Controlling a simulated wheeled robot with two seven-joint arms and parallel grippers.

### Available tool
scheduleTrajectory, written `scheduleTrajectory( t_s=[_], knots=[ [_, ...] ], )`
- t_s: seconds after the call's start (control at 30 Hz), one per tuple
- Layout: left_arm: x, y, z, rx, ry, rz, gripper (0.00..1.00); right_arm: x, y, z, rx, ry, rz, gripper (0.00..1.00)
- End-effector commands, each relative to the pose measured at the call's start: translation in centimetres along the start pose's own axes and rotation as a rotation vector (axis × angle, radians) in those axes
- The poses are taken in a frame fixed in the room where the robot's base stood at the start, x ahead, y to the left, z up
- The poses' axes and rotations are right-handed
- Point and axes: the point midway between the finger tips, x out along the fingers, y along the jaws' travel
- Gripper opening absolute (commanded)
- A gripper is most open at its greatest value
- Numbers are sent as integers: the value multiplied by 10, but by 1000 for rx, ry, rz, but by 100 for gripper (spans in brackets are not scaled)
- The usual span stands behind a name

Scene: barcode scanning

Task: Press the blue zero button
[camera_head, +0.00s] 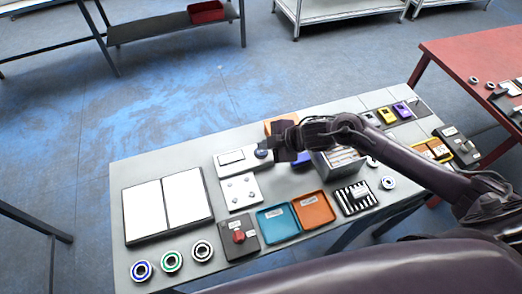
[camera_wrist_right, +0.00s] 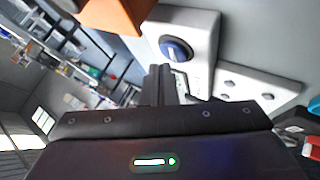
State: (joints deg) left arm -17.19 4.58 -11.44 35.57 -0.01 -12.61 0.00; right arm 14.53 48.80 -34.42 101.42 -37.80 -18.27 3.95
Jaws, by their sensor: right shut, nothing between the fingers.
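The blue round button (camera_head: 262,153) sits on the right end of a white box-shaped device (camera_head: 234,158) on the grey table. In the right wrist view the button (camera_wrist_right: 176,49) shows large on the white housing (camera_wrist_right: 205,30), just beyond my fingertips. My right gripper (camera_head: 276,150) is shut and empty, reaching in from the right, close beside the button. In the right wrist view its fingertips (camera_wrist_right: 160,70) are together, a little below the button in the picture. I cannot tell whether they touch it. My left gripper is not in view.
A white plate with studs (camera_head: 241,192) lies in front of the device. An orange block (camera_head: 280,124) stands behind my gripper. A grey box (camera_head: 338,160), teal tray (camera_head: 277,223), orange tray (camera_head: 313,210) and red-button box (camera_head: 239,237) surround the area. A white double panel (camera_head: 167,206) lies left.

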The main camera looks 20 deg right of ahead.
Motion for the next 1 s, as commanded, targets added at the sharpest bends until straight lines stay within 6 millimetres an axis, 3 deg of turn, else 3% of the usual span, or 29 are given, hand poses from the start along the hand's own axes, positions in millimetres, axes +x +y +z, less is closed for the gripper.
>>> scheduleTrajectory(
  t_s=[1.0],
  knots=[
    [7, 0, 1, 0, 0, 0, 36, 8, -6, 6, 0, 1, 0, 0]
  ],
)
